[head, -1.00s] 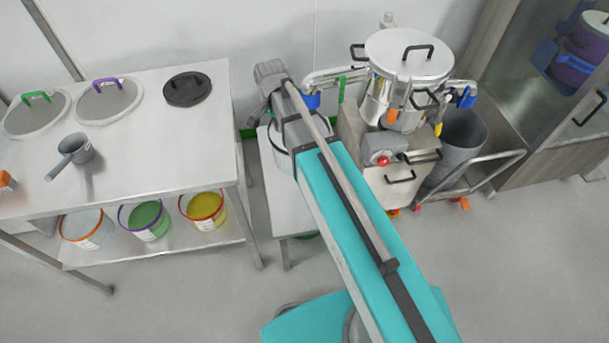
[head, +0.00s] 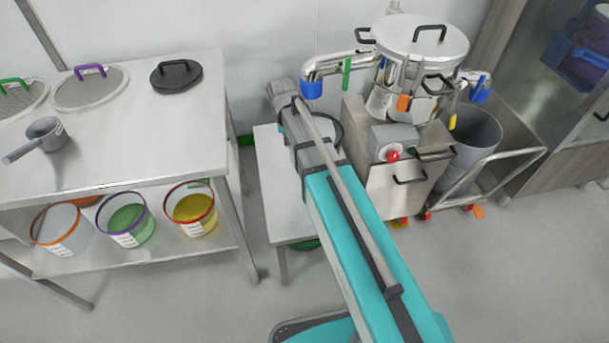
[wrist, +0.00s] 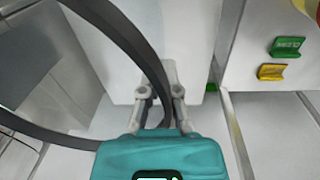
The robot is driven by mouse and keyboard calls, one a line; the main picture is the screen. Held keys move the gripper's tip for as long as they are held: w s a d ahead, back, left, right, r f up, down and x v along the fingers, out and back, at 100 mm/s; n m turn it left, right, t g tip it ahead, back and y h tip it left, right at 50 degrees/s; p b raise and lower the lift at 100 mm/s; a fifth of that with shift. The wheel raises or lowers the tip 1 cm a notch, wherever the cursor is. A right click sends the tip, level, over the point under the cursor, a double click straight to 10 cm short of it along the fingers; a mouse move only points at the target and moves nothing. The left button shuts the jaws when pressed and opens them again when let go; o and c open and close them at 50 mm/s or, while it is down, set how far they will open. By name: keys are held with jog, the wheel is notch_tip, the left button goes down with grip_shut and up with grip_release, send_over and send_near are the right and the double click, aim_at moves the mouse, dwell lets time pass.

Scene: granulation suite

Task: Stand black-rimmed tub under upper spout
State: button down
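The black-rimmed tub (head: 326,128) shows in the head view only as a pale inside and a dark rim, mostly hidden behind my arm. It is over or on the small low table (head: 267,165); I cannot tell if it touches it. In the wrist view its dark rim (wrist: 128,38) curves in from the left and passes between the fingers of my gripper (wrist: 160,92), which look shut on it. A steel spout with a blue end (head: 312,88) reaches left from the lidded vessel (head: 420,45), just behind the tub in the picture. Another blue-ended spout (head: 481,93) is on the right.
A grey bin (head: 475,135) stands on a trolley at the right. A steel bench (head: 120,140) at the left holds lids and a scoop, with several coloured-rim buckets below. A control box with a red button (head: 393,152) sits beside the table. Floor in front is open.

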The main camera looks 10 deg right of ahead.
jog(key=shift+d+f, duration=0.1)
jog(key=shift+f, duration=0.3)
jog(key=shift+w, duration=0.15)
jog(key=w+d+f+b, duration=0.1)
jog(key=w+f+b, duration=0.8)
jog(key=w, duration=0.4)
jog(key=shift+d, duration=0.3)
jog(key=shift+w+f+b, duration=0.2)
jog(key=shift+f+b, duration=0.85)
jog(key=shift+b, duration=0.05)
jog(key=shift+w+f+b, duration=0.15)
jog(key=shift+f+b, duration=0.85)
jog(key=shift+b, duration=0.1)
